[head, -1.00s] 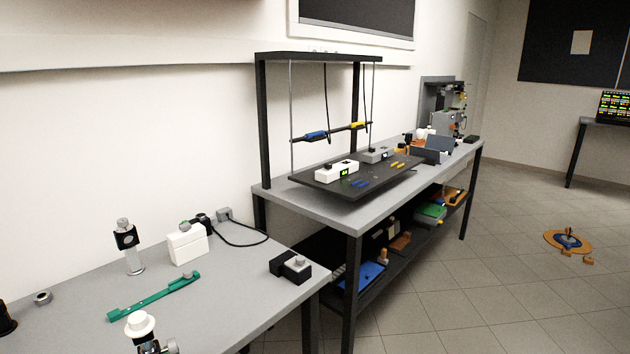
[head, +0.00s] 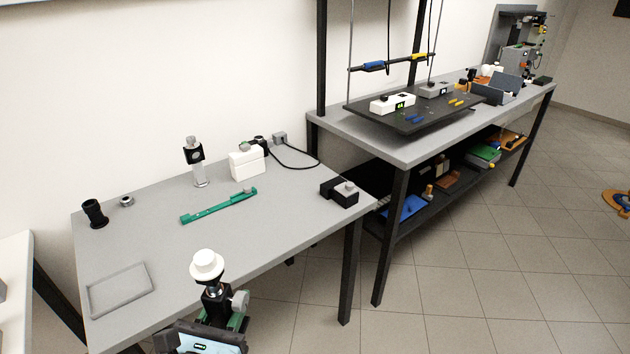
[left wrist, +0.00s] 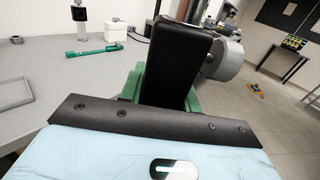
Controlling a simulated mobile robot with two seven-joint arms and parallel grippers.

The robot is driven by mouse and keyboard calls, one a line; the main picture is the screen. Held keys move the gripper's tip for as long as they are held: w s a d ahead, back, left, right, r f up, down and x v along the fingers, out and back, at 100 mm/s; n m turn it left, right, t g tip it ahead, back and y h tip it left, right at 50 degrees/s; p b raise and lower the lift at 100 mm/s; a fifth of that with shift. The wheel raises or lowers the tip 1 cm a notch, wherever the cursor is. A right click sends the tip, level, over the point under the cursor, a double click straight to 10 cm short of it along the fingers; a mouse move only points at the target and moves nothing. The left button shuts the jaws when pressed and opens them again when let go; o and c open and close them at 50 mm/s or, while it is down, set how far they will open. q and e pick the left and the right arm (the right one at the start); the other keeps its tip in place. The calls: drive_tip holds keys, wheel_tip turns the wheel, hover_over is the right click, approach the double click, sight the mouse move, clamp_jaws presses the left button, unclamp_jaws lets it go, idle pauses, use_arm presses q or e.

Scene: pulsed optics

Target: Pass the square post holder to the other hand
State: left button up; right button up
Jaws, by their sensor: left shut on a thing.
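The square post holder (head: 212,300) is a black upright block with a round white piece on top and a grey knob at its side. My left gripper (head: 226,322), with green fingers, is shut on it at the bottom of the head view, in front of the table's near edge. In the left wrist view the black block (left wrist: 178,62) stands between the green fingers (left wrist: 160,88), with the large grey knob at its right. The fingers' far contact is hidden behind the block. My right gripper is in neither view.
The grey table (head: 270,200) bears a green rail (head: 218,206), a clear post with a black mount (head: 197,165), a white box (head: 247,163), a black block (head: 339,193) and an empty grey tray (head: 120,290). A second bench (head: 350,135) stands behind at right. Open floor lies at the right.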

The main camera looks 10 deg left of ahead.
use_arm(q)
drive_tip(key=shift+w+d+r, duration=0.1)
drive_tip(key=shift+w+d+r+h, duration=0.15)
drive_tip(key=shift+d+r+h, duration=0.05)
drive_tip(key=shift+d+h, duration=0.1)
drive_tip(key=w+d+r+m+g+h, duration=0.2)
drive_tip(key=w+d+r+m+h, duration=0.1)
drive_tip(key=d, duration=0.5)
drive_tip(key=w+d+r+m+g+h, duration=0.2)
drive_tip(key=w+d+r+m+h, duration=0.2)
drive_tip(key=d+h, duration=0.4)
drive_tip(key=shift+w+d+r+m, duration=0.3)
drive_tip(key=shift+d+r+m, duration=0.25)
drive_tip(key=shift+r, duration=0.7)
